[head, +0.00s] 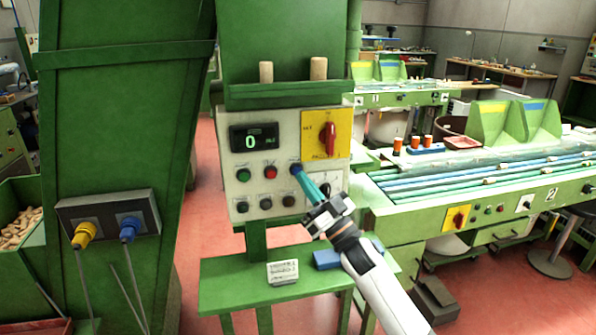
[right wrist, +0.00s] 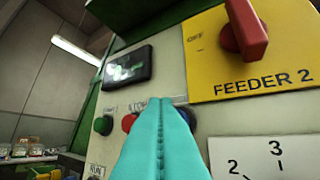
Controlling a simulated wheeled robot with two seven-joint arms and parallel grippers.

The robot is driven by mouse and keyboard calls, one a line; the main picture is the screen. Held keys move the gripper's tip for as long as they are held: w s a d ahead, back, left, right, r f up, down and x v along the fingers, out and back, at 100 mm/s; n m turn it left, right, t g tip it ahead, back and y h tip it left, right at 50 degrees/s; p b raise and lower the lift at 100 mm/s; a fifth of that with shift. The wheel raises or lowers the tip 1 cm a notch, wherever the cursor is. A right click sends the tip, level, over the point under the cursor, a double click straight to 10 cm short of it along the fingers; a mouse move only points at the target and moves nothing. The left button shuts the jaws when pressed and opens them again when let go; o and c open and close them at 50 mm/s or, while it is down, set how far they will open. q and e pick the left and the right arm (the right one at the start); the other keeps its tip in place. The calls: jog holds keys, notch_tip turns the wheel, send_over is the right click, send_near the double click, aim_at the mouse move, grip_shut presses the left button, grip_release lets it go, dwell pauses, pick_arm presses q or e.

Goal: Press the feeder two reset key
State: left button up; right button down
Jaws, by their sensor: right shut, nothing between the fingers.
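The feeder control panel (head: 238,180) is a pale plate with a display (head: 254,137) showing 0. The yellow plate (right wrist: 205,65) beside it reads FEEDER 2 and carries a red rotary switch (right wrist: 243,36). Below the display are a green button (head: 243,174), a red button (head: 270,172) and a blue key (head: 295,167). The blue key also shows in the right wrist view (right wrist: 187,116), partly hidden behind my fingers. My right gripper (head: 302,176) is shut and empty, its teal fingertips right at the blue key. I cannot tell whether they touch. My left gripper is not in view.
Several dark knobs (head: 265,204) line the panel's lower row. Two corks (head: 318,68) stand on the green ledge above. A green shelf (head: 235,275) below holds a small white card (head: 283,272) and a blue object (head: 328,259). A conveyor bench (head: 400,210) stands right.

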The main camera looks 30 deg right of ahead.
jog(key=s+p, duration=0.1)
jog(key=s, duration=0.1)
jog(key=s+a+p, duration=0.1)
jog(key=s, duration=0.2)
jog(key=shift+a, duration=0.1)
dwell(0.3)
jog(key=shift+w+f, duration=0.1)
jog(key=shift+w, duration=0.05)
dwell(0.5)
